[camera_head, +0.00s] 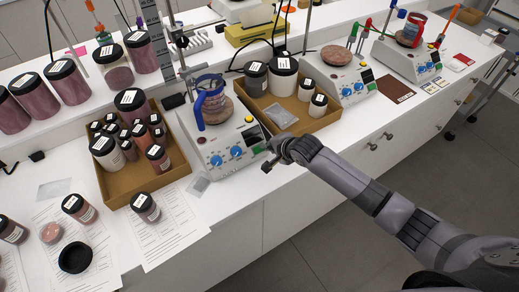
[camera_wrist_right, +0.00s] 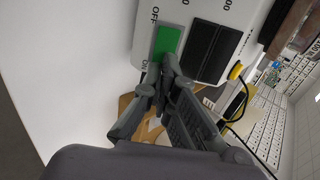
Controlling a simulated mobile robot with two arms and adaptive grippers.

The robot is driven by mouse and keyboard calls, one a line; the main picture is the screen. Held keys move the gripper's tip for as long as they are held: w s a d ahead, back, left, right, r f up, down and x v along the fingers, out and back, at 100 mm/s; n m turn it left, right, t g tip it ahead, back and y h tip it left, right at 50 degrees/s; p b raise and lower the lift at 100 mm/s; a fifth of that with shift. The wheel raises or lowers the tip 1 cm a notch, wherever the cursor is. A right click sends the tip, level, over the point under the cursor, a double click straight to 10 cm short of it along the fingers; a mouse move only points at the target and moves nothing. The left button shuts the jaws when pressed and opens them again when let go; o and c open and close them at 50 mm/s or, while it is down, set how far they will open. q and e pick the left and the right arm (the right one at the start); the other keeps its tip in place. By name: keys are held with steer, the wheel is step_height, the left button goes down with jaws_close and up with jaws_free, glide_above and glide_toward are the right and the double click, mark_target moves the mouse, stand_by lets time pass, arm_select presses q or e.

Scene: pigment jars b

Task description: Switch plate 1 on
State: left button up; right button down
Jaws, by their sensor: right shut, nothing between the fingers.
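The nearest hot plate (camera_head: 221,155) has two blue knobs and carries a glass vessel in a blue holder (camera_head: 212,104). I cannot read a plate number on it. Its green switch (camera_head: 258,149) is at the right end of the front panel, beside my right gripper (camera_head: 279,153). In the right wrist view the green switch (camera_wrist_right: 166,42) lies between the printed words OFF and ON. The shut, empty fingertips of my right gripper (camera_wrist_right: 169,68) are at its ON end; I cannot tell whether they touch it. My left gripper is not in view.
Two more hot plates (camera_head: 347,85) (camera_head: 406,62) stand to the right. Cardboard trays with jars (camera_head: 121,188) (camera_head: 295,124) flank the nearest plate. Loose jars, papers and a black lid (camera_head: 75,257) lie front left. The counter's front edge runs below my right arm.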

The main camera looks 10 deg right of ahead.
steer(key=shift+w+f, duration=0.1)
steer(key=shift+f, duration=0.05)
steer(key=shift+p+v, duration=0.95)
steer(key=shift+p, duration=0.2)
steer(key=v, duration=1.4)
steer(key=shift+a, duration=0.1)
